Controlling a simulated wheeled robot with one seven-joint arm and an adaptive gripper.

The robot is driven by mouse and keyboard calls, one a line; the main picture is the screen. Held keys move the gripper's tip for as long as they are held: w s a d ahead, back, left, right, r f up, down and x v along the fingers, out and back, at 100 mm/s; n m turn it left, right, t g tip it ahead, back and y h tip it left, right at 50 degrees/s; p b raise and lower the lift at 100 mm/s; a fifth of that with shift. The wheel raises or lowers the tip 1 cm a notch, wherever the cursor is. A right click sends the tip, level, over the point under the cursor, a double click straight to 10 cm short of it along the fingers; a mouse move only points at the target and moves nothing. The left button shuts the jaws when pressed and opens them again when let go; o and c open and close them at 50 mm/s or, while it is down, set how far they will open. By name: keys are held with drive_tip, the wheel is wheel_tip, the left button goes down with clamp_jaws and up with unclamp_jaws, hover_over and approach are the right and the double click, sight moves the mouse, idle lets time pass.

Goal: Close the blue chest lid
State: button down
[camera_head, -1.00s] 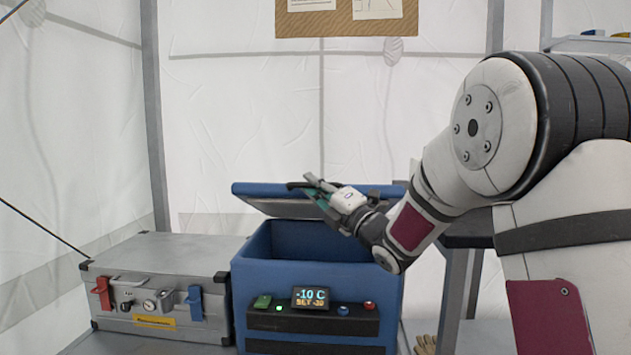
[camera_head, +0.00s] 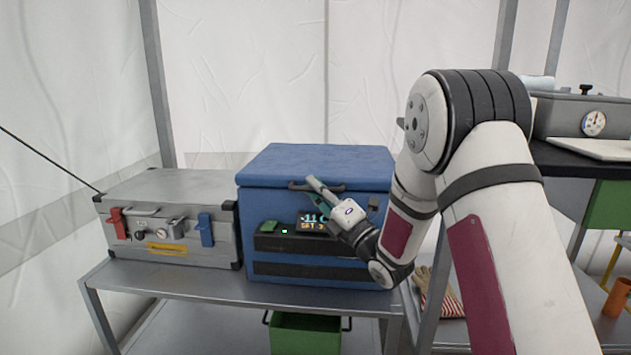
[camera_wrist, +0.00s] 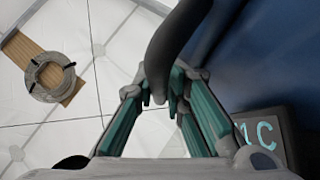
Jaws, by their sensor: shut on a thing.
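The blue chest (camera_head: 270,208) stands on a grey metal table. Its blue lid (camera_head: 320,163) lies flat across the top, with no opening visible along the front. A dark handle (camera_head: 300,185) sits at the lid's front edge. My gripper (camera_head: 315,187) is at that handle, in front of the chest, and partly covers the lit display. In the wrist view, the teal fingers (camera_wrist: 158,98) are closed around the dark curved handle (camera_wrist: 172,45). The chest's blue front and part of the display (camera_wrist: 262,132) show at the right there.
A silver case (camera_head: 165,225) with red and blue latches stands left of the chest on the table (camera_head: 240,292). A green bin (camera_head: 305,335) is below. Gloves (camera_head: 435,290) lie at the lower right. A black worktop with a gauge box (camera_head: 575,118) is at the right.

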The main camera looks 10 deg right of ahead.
drive_tip(key=shift+s+a+f, duration=0.15)
drive_tip(key=shift+s+f, duration=0.15)
drive_tip(key=shift+f, duration=0.3)
drive_tip(key=c, duration=1.9)
unclamp_jaws()
drive_tip(key=shift+r, duration=0.15)
drive_tip(key=v, duration=1.2)
drive_tip(key=shift+r+g, duration=0.1)
drive_tip(key=shift+g, duration=0.2)
